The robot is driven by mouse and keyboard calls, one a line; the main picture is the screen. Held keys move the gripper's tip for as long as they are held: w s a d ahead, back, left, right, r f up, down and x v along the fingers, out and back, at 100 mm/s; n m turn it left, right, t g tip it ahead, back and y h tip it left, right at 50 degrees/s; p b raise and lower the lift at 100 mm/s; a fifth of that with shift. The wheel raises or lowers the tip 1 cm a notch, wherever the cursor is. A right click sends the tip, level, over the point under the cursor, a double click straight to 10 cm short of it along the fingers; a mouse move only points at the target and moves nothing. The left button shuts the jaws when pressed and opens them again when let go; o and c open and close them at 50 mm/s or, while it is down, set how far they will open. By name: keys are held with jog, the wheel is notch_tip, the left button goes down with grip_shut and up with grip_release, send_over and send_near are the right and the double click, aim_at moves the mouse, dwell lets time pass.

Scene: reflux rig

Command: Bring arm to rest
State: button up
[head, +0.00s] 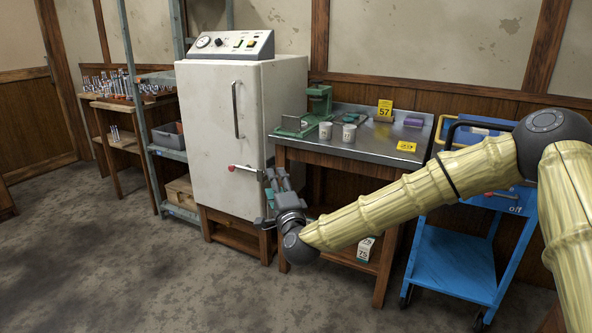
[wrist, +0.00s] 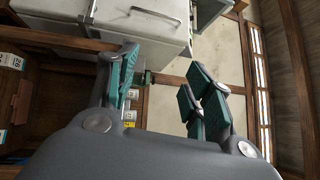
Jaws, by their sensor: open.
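My arm reaches in from the right of the head view, and my gripper (head: 274,182) hangs in front of the metal-topped bench, near the lower right of the white cabinet. In the wrist view, my gripper's teal-padded fingers (wrist: 165,95) stand well apart. Nothing shows between them. In the head view, a red-tipped lever (head: 240,168) on the cabinet front is close to the gripper; I cannot tell whether they touch.
The white cabinet (head: 213,127) with a handle stands behind my gripper. The bench (head: 375,153) holds two white cups and a green stand (head: 318,103). A blue cart (head: 455,262) stands right, behind my arm. Open floor (head: 120,270) lies left and in front.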

jog(key=s+f+n+g, duration=0.2)
jog(key=s+f, duration=0.2)
jog(key=f, duration=0.6)
jog(key=s+f+n+g, duration=0.2)
jog(key=s+f+g, duration=0.15)
jog(key=f, duration=0.55)
jog(key=s+d+f+n+g+h, duration=0.1)
jog(key=s+d+f+n+g, duration=0.3)
jog(key=s+f, duration=0.6)
jog(key=s+d+f+n+g+h, duration=0.1)
jog(key=s+d+f+g, duration=0.1)
jog(key=s+d+f, duration=0.55)
jog(key=s+d+f+n+g+h, duration=0.1)
jog(key=s+d+f+n+g, duration=0.15)
jog(key=s+f, duration=0.85)
jog(key=s+d+f+n+g+h, duration=0.1)
jog(key=s+d+f+g+h, duration=0.15)
jog(key=s+d, duration=0.6)
jog(key=s+d+f+n+g+h, duration=0.1)
jog(key=s+d+n+g, duration=0.15)
jog(key=s+d, duration=0.6)
notch_tip(320, 180, up, 25)
jog(key=s+a+p, duration=0.2)
jog(key=s+p, duration=0.1)
jog(key=p, duration=2.2)
jog(key=shift+r+m+p, duration=0.2)
jog(key=shift+m+p, duration=0.1)
jog(key=shift+p, duration=0.1)
